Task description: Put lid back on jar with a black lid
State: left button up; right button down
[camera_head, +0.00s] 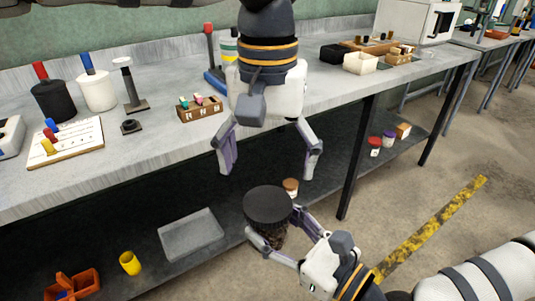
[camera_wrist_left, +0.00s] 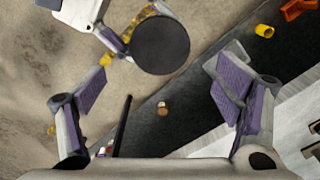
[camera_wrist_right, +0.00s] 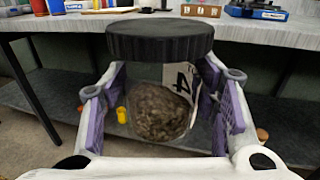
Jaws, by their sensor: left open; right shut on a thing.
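A clear jar (camera_wrist_right: 160,105) of brown grain, with a white label marked 4, is upright between the fingers of my right gripper (camera_head: 276,232). My right gripper is shut on it, in front of the workbench. The wide black lid (camera_head: 268,204) covers the jar's top and looks level in the right wrist view (camera_wrist_right: 160,40); I cannot tell how firmly it is seated. In the left wrist view the lid (camera_wrist_left: 160,45) shows from above and hides most of the jar. My left gripper (camera_head: 267,168) is open and empty, above the lid and apart from it.
The workbench (camera_head: 150,155) holds a black jar, a white jar and a small wooden rack (camera_head: 200,109). On the shelf below are a grey tray (camera_head: 190,236), a yellow cup (camera_head: 130,263) and an orange bin (camera_head: 75,284). The air around the held jar is mostly clear.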

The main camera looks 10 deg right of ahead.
aim_at(267, 202)
pick_arm(q)
notch_tip(267, 202, down, 7)
jog(key=shift+f, duration=0.15)
jog(key=shift+c, duration=0.5)
jog(key=c, duration=1.2)
jog(key=shift+m, duration=1.1)
jog(key=shift+w+a+m, duration=0.1)
jog(key=shift+m, duration=1.1)
jog(key=m, duration=1)
jog(key=shift+f, duration=0.1)
jog(key=o, duration=1.4)
